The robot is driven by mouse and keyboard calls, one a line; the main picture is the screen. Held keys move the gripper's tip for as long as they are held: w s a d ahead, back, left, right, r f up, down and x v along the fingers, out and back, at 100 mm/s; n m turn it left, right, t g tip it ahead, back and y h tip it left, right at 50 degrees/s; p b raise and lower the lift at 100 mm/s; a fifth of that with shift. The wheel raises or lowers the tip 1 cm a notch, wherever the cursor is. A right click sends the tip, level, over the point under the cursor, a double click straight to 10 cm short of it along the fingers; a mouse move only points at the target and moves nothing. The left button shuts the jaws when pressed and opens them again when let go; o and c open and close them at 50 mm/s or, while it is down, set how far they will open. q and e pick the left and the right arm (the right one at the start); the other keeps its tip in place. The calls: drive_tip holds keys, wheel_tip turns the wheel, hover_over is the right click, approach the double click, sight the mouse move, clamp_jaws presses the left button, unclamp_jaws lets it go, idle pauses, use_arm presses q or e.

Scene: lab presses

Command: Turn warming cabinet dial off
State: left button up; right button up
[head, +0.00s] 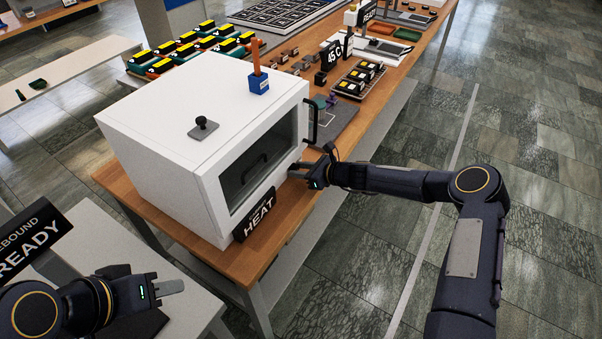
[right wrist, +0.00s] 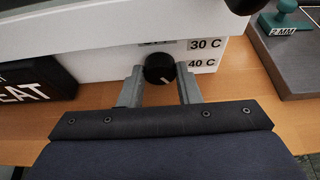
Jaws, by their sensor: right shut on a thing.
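The white warming cabinet (head: 150,130) stands on the wooden bench, its dark-windowed door closed. In the right wrist view, its black round dial (right wrist: 159,68) sits on the white front panel, with a small pale mark at its lower right. The labels "30 C" (right wrist: 205,44) and "40 C" (right wrist: 202,63) are to its right; a label above it is partly hidden. My right gripper (right wrist: 161,88) has one finger on each side of the dial and is shut on it. In the head view, my right gripper (head: 300,172) is at the cabinet's front right. My left gripper (head: 170,287) is away from the cabinet, at lower left.
A black "HEAT" sign (head: 258,215) stands before the cabinet. The black door handle (head: 312,122) projects near my right gripper. A blue block (head: 258,83) and a black-knobbed plate (head: 203,128) sit on the cabinet top. A grey mat (head: 338,118) lies beyond it.

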use_arm(q)
wheel_tip(320, 180, down, 16)
drive_tip(key=b, duration=1.4)
drive_tip(key=shift+b, duration=0.4)
use_arm(e)
drive_tip(key=n+t, duration=0.1)
drive_tip(key=n+t+h, duration=0.1)
drive_tip(key=n, duration=0.1)
drive_tip(key=shift+s+a+f+n, duration=0.1)
drive_tip(key=shift+s+f+n, duration=0.05)
drive_tip(key=shift+f+n, duration=0.15)
use_arm(q)
drive_tip(key=shift+f+b, duration=0.5)
drive_tip(key=shift+b, duration=0.05)
use_arm(e)
drive_tip(key=shift+r+t, duration=0.2)
drive_tip(key=shift+t, duration=0.2)
drive_tip(key=shift+n, duration=0.3)
drive_tip(key=o, duration=1)
drive_tip(key=shift+c, duration=0.2)
drive_tip(key=shift+r, duration=0.1)
use_arm(q)
drive_tip(key=shift+f+b, duration=0.6)
use_arm(e)
drive_tip(key=v, duration=0.7)
drive_tip(key=shift+s+r, duration=0.2)
drive_tip(key=shift+s, duration=0.1)
